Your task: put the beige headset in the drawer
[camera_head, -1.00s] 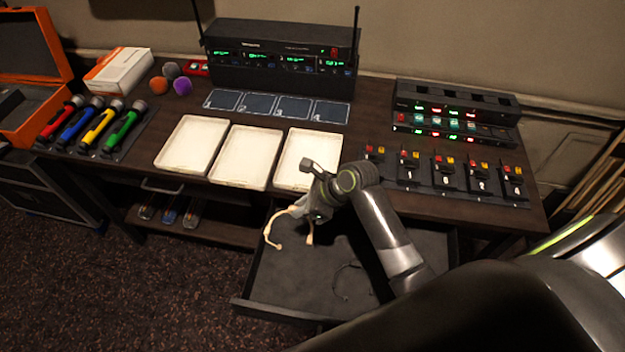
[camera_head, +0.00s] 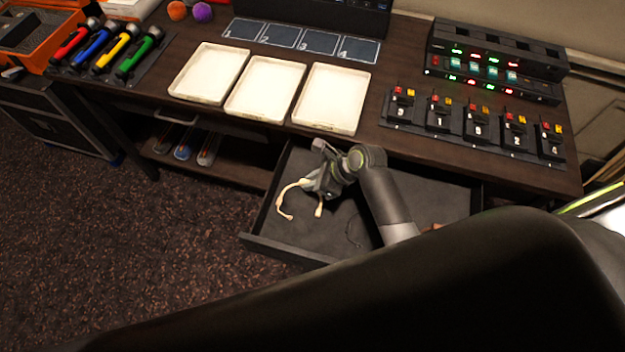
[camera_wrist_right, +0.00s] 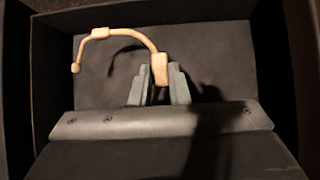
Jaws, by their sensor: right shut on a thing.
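The beige headset (camera_head: 287,198) is a thin curved band. My right gripper (camera_head: 318,187) is shut on it and holds it over the open drawer (camera_head: 285,229), near the drawer's left side. In the right wrist view the headset (camera_wrist_right: 128,35) curves out to the left from between the fingertips (camera_wrist_right: 160,85), with the drawer floor (camera_wrist_right: 215,60) behind it. Its shadow falls on that floor, so it looks a little above it. The far end of the headset is partly hidden by the gripper in the head view. My left gripper is not in view.
Three white trays (camera_head: 331,97) stand on the desk behind the drawer. A lower shelf (camera_head: 225,167) is left of the drawer. The drawer floor has free room.

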